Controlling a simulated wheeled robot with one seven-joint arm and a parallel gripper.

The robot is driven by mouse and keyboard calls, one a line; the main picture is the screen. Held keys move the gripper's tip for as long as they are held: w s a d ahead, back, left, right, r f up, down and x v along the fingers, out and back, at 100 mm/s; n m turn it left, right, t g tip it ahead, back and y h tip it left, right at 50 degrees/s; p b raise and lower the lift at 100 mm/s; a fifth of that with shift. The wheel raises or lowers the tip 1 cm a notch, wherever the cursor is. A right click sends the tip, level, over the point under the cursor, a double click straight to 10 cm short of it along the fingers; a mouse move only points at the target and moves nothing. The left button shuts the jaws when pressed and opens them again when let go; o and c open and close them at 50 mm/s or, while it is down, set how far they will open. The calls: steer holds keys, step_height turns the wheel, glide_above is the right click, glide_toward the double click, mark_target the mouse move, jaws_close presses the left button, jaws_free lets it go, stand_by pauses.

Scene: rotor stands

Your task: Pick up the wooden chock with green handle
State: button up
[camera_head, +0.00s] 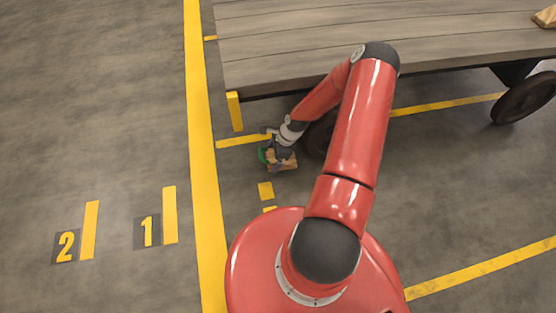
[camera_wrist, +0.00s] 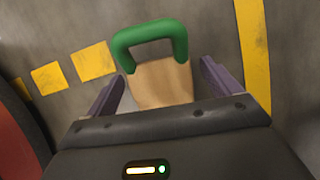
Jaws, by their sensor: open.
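The wooden chock (camera_wrist: 162,85) with its green handle (camera_wrist: 152,35) lies between the two purple fingers of my gripper (camera_wrist: 160,88) in the wrist view. A gap shows on each side, and the fingers are open around the wood. The handle extends beyond the fingertips. In the head view the chock (camera_head: 287,163) sits on the floor close to a cart wheel, with its green handle (camera_head: 262,156) on the left. My gripper (camera_head: 277,152) is low over it and partly covers it.
A flat wooden cart (camera_head: 290,45) stands behind, with a dark wheel (camera_head: 320,135) right of the chock and another wheel (camera_head: 525,98) far right. A wooden piece (camera_head: 545,17) lies on the cart bed. Yellow lines (camera_head: 203,150) mark the floor. The left floor is clear.

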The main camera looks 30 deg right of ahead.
steer(key=shift+x, duration=0.95)
steer(key=shift+c, duration=0.3)
steer(key=c, duration=1.2)
steer(key=shift+r, duration=0.15)
